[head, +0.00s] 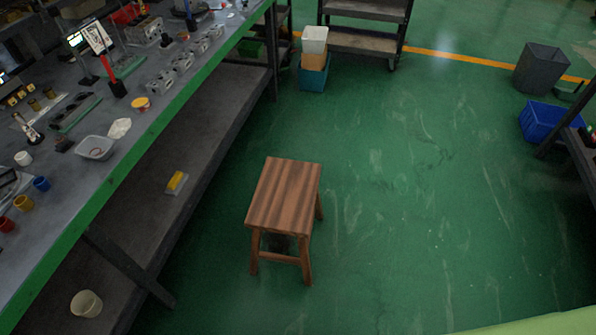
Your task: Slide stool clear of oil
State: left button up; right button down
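A wooden stool (284,196) with a brown striped square seat stands upright on the green floor, just right of the workbench. Its legs and a lower crossbar show below the seat. I cannot make out an oil patch for certain; the floor has pale scuffs and some darker shading right of the stool. Neither of my grippers is in the head view, and nothing touches the stool.
A long workbench (195,88) with a green edge and a dark lower shelf (213,135) fills the left. Stacked bins (314,72) and a cart (362,41) stand at the back. A grey bin (540,68) and blue crate (541,120) are at right. The floor right of the stool is open.

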aim_at(286, 200)
jog(key=k+u, duration=0.1)
jog(key=u, duration=1.55)
jog(key=l+u, duration=0.3)
jog(key=l, duration=0.15)
jog(key=k+l+u, duration=0.1)
jog(key=l+u, duration=0.2)
jog(key=l, duration=0.15)
jog(key=k+l+u, duration=0.1)
jog(key=l+u, duration=0.2)
jog(key=k+l+u, duration=0.3)
jog(key=l, duration=0.2)
jog(key=i, duration=0.1)
